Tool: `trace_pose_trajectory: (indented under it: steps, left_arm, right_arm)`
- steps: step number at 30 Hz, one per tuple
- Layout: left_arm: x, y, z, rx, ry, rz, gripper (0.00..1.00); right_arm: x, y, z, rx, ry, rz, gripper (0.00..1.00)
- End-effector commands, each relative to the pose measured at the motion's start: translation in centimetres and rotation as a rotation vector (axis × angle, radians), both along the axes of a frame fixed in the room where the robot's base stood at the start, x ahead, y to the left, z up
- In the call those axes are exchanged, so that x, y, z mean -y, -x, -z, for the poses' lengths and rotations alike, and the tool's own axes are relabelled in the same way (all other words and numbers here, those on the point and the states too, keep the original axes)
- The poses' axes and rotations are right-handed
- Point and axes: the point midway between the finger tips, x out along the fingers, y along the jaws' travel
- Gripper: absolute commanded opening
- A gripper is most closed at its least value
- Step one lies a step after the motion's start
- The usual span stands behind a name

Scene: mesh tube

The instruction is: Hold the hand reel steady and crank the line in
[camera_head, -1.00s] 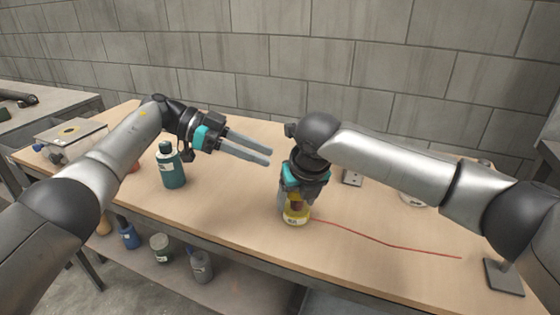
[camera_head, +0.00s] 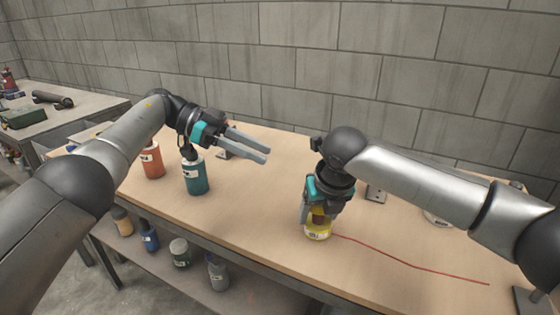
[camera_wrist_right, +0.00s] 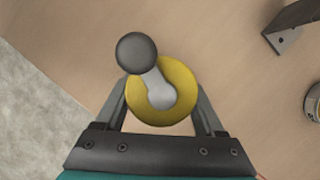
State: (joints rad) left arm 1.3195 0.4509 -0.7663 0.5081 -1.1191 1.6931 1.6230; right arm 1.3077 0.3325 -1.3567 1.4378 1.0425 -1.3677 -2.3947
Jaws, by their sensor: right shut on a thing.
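The hand reel is a yellow drum (camera_head: 317,235) standing at the front edge of the bench, with red line (camera_head: 410,264) running from it to the right across the top. My right gripper (camera_head: 318,216) is shut on the reel from above. In the right wrist view the fingers lie on both sides of the yellow reel (camera_wrist_right: 184,78). A pale crank arm (camera_wrist_right: 159,88) lies over its top, with a dark round knob (camera_wrist_right: 137,53) toward the upper left. My left gripper (camera_head: 266,154) is open and empty above the bench, left of and behind the reel.
A teal bottle (camera_head: 195,177) stands below my left gripper, with an orange bottle (camera_head: 152,161) farther left. A metal bracket (camera_head: 376,193) stands behind the reel. Several containers sit on the lower shelf (camera_head: 250,287). The bench between teal bottle and reel is clear.

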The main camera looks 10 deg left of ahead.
Motion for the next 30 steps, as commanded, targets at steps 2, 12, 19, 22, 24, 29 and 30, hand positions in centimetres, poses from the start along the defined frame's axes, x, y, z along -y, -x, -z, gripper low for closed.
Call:
trace_pose_trajectory:
  steps: [2, 12, 19, 22, 24, 29, 30]
  left_arm:
    - [-0.5, -0.5, -0.3, 0.017, -0.022, -0.032, 0.37]
    - [-1.9, -2.2, -1.8, 0.101, -0.118, -0.233, 0.37]
    - [-1.5, -1.4, -2.1, 0.122, -0.123, -0.339, 0.37]
    - [-1.1, -0.5, -1.9, 0.117, -0.112, -0.379, 0.37]
    - [-0.7, 0.2, -1.7, 0.109, -0.100, -0.403, 0.37]
    - [0.2, 2.4, -1.2, 0.076, -0.061, -0.452, 0.37]
    - [0.4, 3.0, -1.0, 0.064, -0.049, -0.464, 0.37]
  right_arm:
    - [0.0, 0.0, -0.1, 0.001, 0.000, 0.000, 0.07]
    - [0.0, 0.0, -0.1, 0.001, 0.000, 0.000, 0.07]
    - [0.0, 0.0, -0.1, 0.001, 0.000, 0.000, 0.07]
    - [0.0, 0.0, -0.1, 0.001, 0.000, 0.000, 0.07]
    - [0.0, 0.0, -0.1, 0.001, 0.000, 0.000, 0.07]
    - [0.0, 0.0, -0.1, 0.001, 0.000, 0.000, 0.07]
    - [0.0, 0.0, -0.1, 0.001, 0.000, 0.000, 0.07]
